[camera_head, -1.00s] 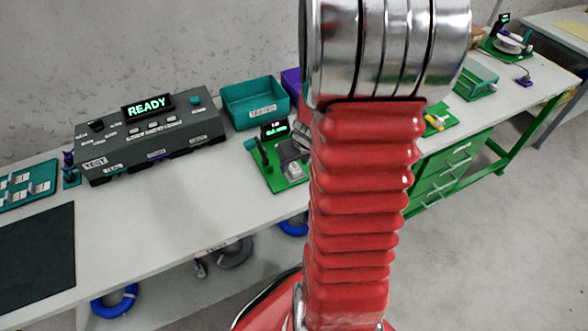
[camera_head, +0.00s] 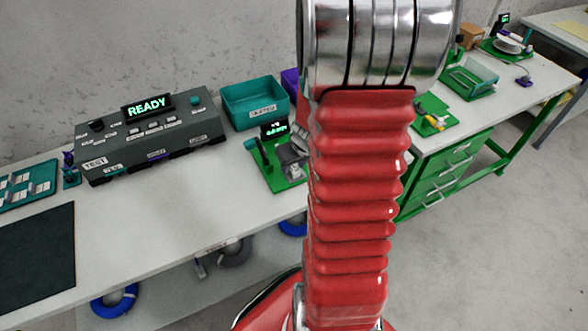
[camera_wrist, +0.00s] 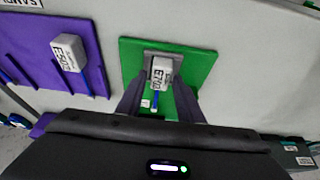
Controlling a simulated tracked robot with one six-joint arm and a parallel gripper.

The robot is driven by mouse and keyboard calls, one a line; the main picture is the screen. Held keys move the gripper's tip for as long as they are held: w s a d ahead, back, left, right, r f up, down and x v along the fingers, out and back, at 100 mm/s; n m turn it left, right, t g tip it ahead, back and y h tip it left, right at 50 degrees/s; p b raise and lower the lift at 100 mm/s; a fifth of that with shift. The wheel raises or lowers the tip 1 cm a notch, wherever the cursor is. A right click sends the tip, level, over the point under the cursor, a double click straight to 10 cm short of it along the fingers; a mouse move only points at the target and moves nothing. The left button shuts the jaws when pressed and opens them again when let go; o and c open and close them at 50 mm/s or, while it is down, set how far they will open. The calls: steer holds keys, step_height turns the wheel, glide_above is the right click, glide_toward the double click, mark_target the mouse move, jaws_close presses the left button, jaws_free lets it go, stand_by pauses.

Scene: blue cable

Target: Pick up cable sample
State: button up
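In the wrist view, a light grey block labelled E702 (camera_wrist: 161,71), with a short blue cable (camera_wrist: 155,100) below it, is on a green board (camera_wrist: 205,62). My gripper (camera_wrist: 159,84) is open, its two dark fingers on either side of the block. A gap seems to show on each side; I cannot tell if either finger touches. A second grey block labelled E501 (camera_wrist: 69,52) with a blue cable lies on a purple board (camera_wrist: 28,45) to the left. In the head view my red arm hides the gripper and the bench behind it.
On the white bench (camera_head: 150,225) are a dark test unit reading READY (camera_head: 150,135), a teal bin (camera_head: 255,103) and a green stand with a display (camera_head: 268,160). Blue cable coils (camera_head: 115,302) hang below. Green trays stand at right. The bench front is clear.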

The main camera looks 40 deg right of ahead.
mark_target(294, 167)
jaws_close()
steer(key=shift+r, duration=0.2)
step_height(294, 167, up, 10)
steer(key=shift+f, duration=0.15)
stand_by(0.6)
stand_by(0.5)
